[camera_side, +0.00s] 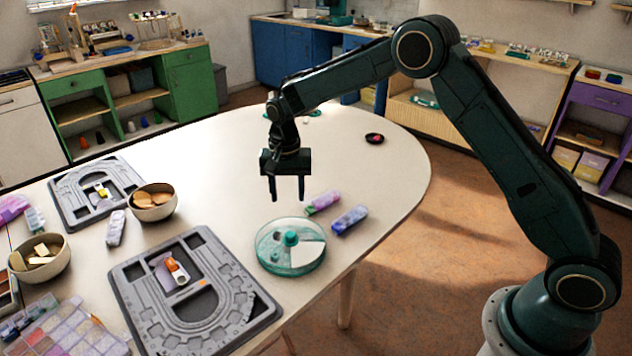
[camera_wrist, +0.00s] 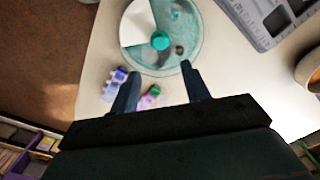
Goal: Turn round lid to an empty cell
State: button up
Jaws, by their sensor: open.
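A round teal see-through box (camera_side: 277,262) stands on the white table near its front edge. Its round lid (camera_side: 304,238) has a teal knob (camera_side: 290,238) in the middle, and part of the top looks white. In the wrist view the round lid (camera_wrist: 184,42) with its teal knob (camera_wrist: 160,41) fills the upper middle, with a small dark spot under the clear part. My gripper (camera_side: 287,200) is open and empty, pointing down above the table, behind and above the box and apart from it. The wrist view shows its two fingers (camera_wrist: 160,88) spread.
A purple-and-green case (camera_side: 323,203) and a blue-purple case (camera_side: 350,219) lie close behind and right of the box. A grey bead board (camera_side: 137,300) lies to its left, another (camera_side: 75,215) farther back. Bowls (camera_side: 154,212) stand at left. The table's middle is clear.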

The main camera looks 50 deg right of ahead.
aim_at(290, 233)
notch_tip(290, 233, down, 12)
jog(key=shift+f, duration=0.25)
dwell(0.4)
grip_shut()
